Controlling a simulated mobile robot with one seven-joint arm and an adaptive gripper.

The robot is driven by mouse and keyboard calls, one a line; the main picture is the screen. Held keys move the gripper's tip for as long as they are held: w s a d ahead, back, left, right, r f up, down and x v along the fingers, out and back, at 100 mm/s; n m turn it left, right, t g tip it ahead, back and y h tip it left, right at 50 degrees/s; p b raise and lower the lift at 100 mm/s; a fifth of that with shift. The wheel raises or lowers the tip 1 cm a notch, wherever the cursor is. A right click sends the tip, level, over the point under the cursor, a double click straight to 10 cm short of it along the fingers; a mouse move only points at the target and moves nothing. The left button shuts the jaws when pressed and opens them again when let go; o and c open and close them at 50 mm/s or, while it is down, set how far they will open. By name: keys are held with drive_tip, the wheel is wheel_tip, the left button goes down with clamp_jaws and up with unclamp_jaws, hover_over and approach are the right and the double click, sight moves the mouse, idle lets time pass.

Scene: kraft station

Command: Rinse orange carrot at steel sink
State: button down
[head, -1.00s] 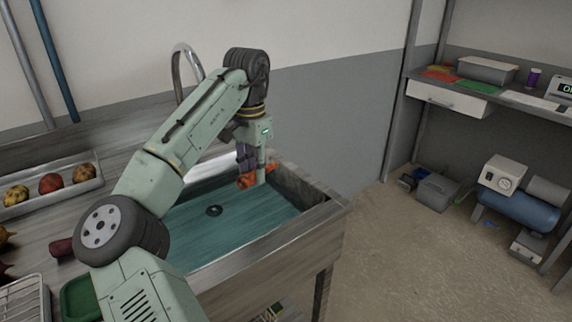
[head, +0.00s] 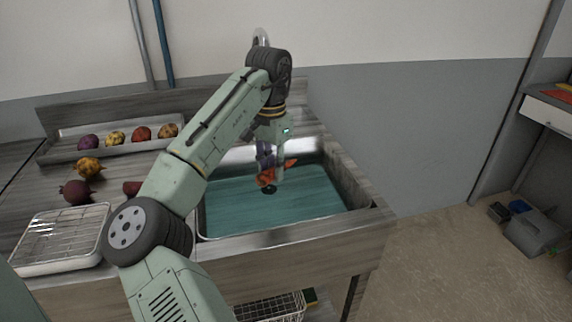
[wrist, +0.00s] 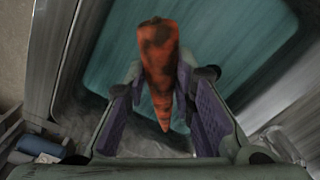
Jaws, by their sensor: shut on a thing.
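The orange carrot (head: 268,177) has dark dirt-like patches, which show clearly in the wrist view (wrist: 158,62). My gripper (head: 269,168) is shut on it, with the purple-padded fingers (wrist: 166,95) on either side of the carrot. The carrot hangs over the steel sink (head: 362,212), above the teal basin floor near the dark drain (head: 269,189). I cannot tell how high above the floor it is. The faucet (head: 260,37) rises behind my arm and is mostly hidden. No running water shows.
A tray (head: 60,152) with several round vegetables lies at the back left. A wire rack on a white tray (head: 62,238) is at the front left, near a dark red beet (head: 75,192). A wire basket (head: 270,308) sits below the sink. Open floor lies at right.

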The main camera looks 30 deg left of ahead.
wheel_tip(320, 180, down, 16)
drive_tip(key=b, duration=1.2)
drive_tip(key=shift+b, duration=0.35)
drive_tip(key=shift+r, duration=0.1)
idle(1.3)
wheel_tip(320, 180, up, 13)
drive_tip(key=p, duration=1.3)
drive_tip(key=shift+r, duration=0.95)
idle(1.3)
